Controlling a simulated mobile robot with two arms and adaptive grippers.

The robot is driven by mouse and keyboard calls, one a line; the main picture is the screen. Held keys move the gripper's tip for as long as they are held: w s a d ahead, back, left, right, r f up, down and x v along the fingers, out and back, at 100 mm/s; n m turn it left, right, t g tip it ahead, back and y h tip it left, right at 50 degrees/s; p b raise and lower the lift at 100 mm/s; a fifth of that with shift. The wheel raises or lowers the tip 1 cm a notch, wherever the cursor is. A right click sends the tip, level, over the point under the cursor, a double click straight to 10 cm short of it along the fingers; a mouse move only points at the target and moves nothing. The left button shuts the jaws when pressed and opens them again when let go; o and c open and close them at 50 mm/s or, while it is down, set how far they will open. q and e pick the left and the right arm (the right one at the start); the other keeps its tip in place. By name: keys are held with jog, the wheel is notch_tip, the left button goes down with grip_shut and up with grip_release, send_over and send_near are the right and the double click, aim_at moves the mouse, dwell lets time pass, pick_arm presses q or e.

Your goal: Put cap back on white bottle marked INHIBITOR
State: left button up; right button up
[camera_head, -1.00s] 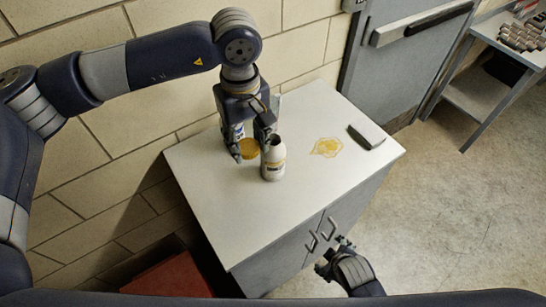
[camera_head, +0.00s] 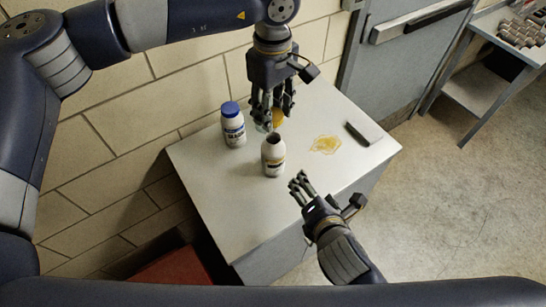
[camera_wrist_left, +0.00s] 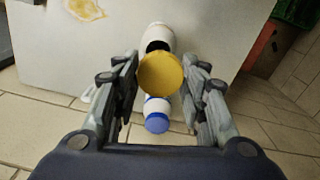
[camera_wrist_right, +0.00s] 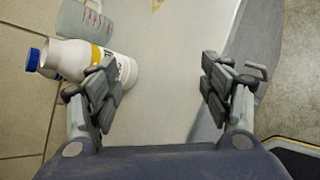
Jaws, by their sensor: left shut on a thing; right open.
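The yellow cap (camera_wrist_left: 160,74) is held between the fingers of my left gripper (camera_head: 272,120). In the head view the cap (camera_head: 278,118) is partly hidden by those fingers. An open white bottle (camera_head: 273,158) stands upright on the cabinet top, its dark mouth uncovered. The cap is above and behind it, apart from it. The bottle also shows in the left wrist view (camera_wrist_left: 158,33) and the right wrist view (camera_wrist_right: 122,70). Its label wording is too small to read. My right gripper (camera_head: 300,186) is open and empty, near the cabinet's front edge, right of the bottle.
A white bottle with a blue cap (camera_head: 232,126) stands left of the open bottle. A yellow spill (camera_head: 325,145) and a dark-edged block (camera_head: 363,134) lie to the right on the cabinet top (camera_head: 215,185). A grey item with red marks (camera_wrist_right: 82,22) shows in the right wrist view.

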pick_arm(q)
jog(key=shift+d+r, duration=0.1)
pick_arm(e)
jog(key=a+r+n+t+y, duration=0.2)
jog(key=a+n, duration=0.4)
jog(key=n, duration=0.5)
jog(key=shift+w+a+r, duration=0.3)
jog(key=shift+r, duration=0.6)
jog(key=shift+w, duration=0.1)
jog(key=x, duration=1.2)
jog(key=shift+a+r, duration=0.1)
jog(key=c, duration=1.6)
pick_arm(q)
send_over(273, 148)
jog(key=w, duration=0.2)
jog(key=shift+f, duration=2.45)
jog(key=shift+f, duration=0.9)
